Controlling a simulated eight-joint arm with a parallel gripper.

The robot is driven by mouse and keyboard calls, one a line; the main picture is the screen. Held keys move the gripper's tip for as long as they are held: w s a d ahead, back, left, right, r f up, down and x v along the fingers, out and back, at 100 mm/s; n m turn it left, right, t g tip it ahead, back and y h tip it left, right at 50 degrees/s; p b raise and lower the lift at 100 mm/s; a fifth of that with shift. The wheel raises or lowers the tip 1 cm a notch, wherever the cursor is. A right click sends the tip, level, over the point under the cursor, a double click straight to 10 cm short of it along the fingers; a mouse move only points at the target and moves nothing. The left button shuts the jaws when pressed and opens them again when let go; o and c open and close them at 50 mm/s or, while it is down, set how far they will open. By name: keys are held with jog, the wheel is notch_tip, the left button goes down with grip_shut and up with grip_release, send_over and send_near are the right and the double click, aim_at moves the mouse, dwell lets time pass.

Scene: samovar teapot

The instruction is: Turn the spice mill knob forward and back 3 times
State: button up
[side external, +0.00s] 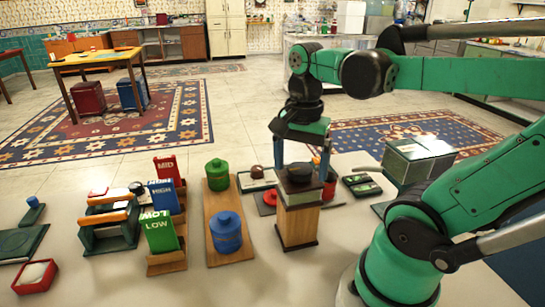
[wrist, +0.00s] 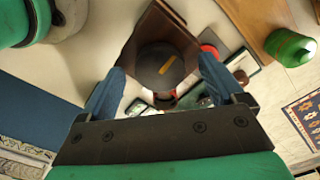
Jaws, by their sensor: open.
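The spice mill (side external: 298,222) is a wooden box with a pale upper band and dark base, standing on the light worktop. Its dark round knob (side external: 299,173) is on top. In the wrist view the knob (wrist: 150,72) is a dark disc with a short orange mark, above a brown square top. My gripper (side external: 302,163) points down over the mill and is open. In the wrist view its blue fingertips (wrist: 162,70) lie on either side of the knob, with visible gaps. I cannot tell exactly how low the fingertips reach beside it.
Left of the mill, a wooden board (side external: 217,208) holds a blue canister (side external: 227,232) and a green canister (side external: 217,175). Farther left stand labelled boxes, including a green LOW box (side external: 158,231). A dark device (side external: 361,185) and a green-and-silver box (side external: 418,158) are to the right.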

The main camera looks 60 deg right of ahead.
jog(key=c, duration=1.3)
jog(key=shift+n, duration=0.3)
jog(key=n, duration=0.3)
jog(key=shift+n, duration=0.3)
jog(key=n, duration=0.4)
jog(key=shift+n, duration=0.3)
jog(key=n, duration=0.4)
jog(key=shift+n, duration=1.8)
